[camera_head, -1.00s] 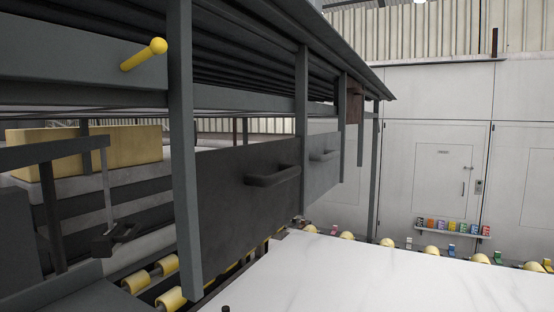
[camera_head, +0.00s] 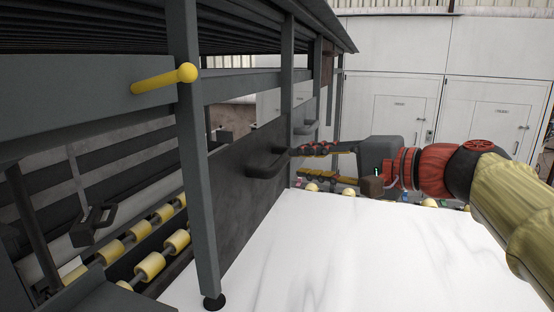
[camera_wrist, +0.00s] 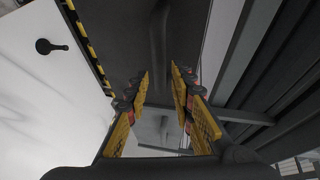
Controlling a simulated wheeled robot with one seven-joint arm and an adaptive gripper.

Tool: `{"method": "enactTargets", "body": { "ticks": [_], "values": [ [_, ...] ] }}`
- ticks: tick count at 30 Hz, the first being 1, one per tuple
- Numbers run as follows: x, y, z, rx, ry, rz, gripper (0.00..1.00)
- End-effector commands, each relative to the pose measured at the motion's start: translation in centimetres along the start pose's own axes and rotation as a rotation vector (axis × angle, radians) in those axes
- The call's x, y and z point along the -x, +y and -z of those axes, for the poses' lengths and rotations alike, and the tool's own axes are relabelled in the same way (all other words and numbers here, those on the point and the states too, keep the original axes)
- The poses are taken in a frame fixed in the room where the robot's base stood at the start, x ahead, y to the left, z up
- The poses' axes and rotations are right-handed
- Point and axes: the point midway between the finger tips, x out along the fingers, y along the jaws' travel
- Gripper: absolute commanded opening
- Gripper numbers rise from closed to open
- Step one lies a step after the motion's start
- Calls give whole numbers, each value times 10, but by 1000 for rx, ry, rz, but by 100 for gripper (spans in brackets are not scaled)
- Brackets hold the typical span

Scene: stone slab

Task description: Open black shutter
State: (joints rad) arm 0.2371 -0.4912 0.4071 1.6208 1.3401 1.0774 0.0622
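The black shutter (camera_head: 240,185) is a dark upright panel along the edge of the slab, with a dark bar handle (camera_head: 272,160) on its face. My gripper (camera_head: 296,150) reaches in from the right, and its fingertips are close to the far end of the handle. Contact cannot be made out. In the wrist view, my gripper's two yellow-padded fingers (camera_wrist: 161,84) stand apart, with the dark shutter (camera_wrist: 125,35) ahead. A faint dark ridge that looks like the handle (camera_wrist: 158,35) lies ahead of the gap between them.
A white stone slab (camera_head: 340,250) lies right of the shutter. Yellow rollers (camera_head: 150,265) lie behind the post. A second handle (camera_head: 306,127) is farther along. White cabinets (camera_head: 400,110) line the back.

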Motion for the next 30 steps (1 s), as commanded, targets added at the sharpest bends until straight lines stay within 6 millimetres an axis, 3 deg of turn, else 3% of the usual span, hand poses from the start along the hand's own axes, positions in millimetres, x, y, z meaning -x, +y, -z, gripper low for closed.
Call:
{"method": "enactTargets", "body": {
  "ticks": [13, 25, 30],
  "values": [
    [-61, 0, 0, 1, -2, -4, 24],
    [-68, 1, 0, 2, 2, -3, 24],
    [-68, 1, 0, 2, 1, -3, 14]
  ]
}}
